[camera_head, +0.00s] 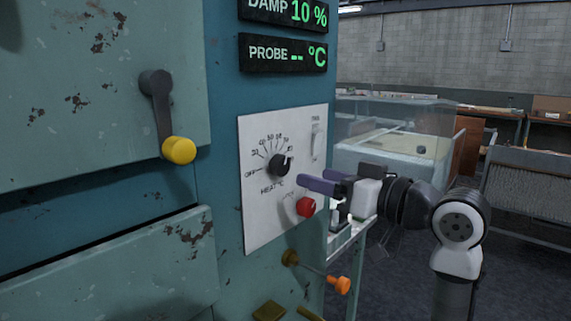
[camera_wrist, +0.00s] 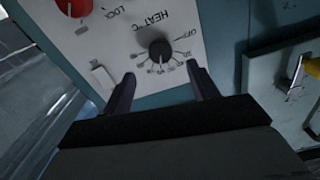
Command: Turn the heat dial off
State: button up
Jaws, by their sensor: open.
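The heat dial (camera_head: 280,165) is a round black knob on a white panel (camera_head: 262,222), with OFF at its left and numbers arching over it in the head view. Its pointer does not appear to face OFF; the exact number is too small to read. The dial also shows in the wrist view (camera_wrist: 160,50), where the panel looks upside down. My gripper (camera_head: 312,179) is open, its two dark purple fingers in front of the panel, right of and slightly below the dial in the head view. In the wrist view the fingertips (camera_wrist: 160,73) lie either side of the dial, apart from it.
A red knob (camera_head: 306,206) sits below the dial, and a pale switch (camera_head: 316,141) is at its upper right. A yellow-ended lever (camera_head: 178,150) sticks out at left. An orange-ended rod (camera_head: 342,285) juts out below. Displays above read DAMP 10 % and a blank PROBE.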

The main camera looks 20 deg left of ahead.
aim_at(284, 168)
jog(key=p+x, duration=0.1)
jog(key=x, duration=0.7)
jog(key=shift+w+a+p, duration=0.15)
jog(key=shift+a+p, duration=0.15)
jog(key=c, duration=1)
jog(key=shift+f, duration=0.1)
